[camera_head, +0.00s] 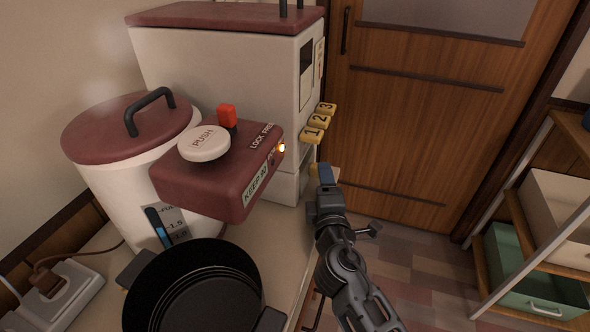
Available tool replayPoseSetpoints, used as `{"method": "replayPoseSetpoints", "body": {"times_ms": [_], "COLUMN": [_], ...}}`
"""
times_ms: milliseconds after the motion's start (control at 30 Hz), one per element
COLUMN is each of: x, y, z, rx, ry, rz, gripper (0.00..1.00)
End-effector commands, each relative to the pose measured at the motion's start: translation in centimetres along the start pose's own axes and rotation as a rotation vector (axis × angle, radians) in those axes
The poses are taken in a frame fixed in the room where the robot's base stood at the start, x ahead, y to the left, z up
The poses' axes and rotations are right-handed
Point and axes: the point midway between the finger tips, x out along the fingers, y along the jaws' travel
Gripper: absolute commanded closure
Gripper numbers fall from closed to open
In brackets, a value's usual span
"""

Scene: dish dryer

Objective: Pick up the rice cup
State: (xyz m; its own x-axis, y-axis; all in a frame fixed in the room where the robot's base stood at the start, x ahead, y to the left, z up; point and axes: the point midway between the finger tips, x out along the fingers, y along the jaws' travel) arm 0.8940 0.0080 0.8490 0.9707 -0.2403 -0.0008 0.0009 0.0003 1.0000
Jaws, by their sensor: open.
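I cannot make out a rice cup in the head view. My gripper (327,178) is in front of the lower right part of the tall white dispenser (210,62), with its blue tip pointing up and away. It is open, and I see nothing held in it. The dispenser has a maroon lid and yellow keys (319,123) marked 1, 2 and 3. A small pale yellow piece (314,168) shows just behind the gripper tip, partly hidden. My gripper hides part of the area at the dispenser's base.
A white pot (130,168) with a maroon lid and a maroon push-button unit (216,181) stand left of my gripper. A black pan (192,290) is in front. A power strip (62,298) lies left. A shelf with bins (535,275) stands right. Open floor lies between.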

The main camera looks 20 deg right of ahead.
Motion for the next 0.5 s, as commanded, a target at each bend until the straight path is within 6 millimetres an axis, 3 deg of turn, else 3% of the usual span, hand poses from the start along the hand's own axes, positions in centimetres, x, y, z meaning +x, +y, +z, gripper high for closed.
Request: {"method": "replayPoseSetpoints", "body": {"times_ms": [300,500], "x": [3.9,5.2], "y": [0.4,0.3], "z": [0.3,0.2], "rx": [0.001,0.0], "ry": [-0.001,0.0], "rz": [0.002,0.0], "gripper": [0.36,0.36]}}
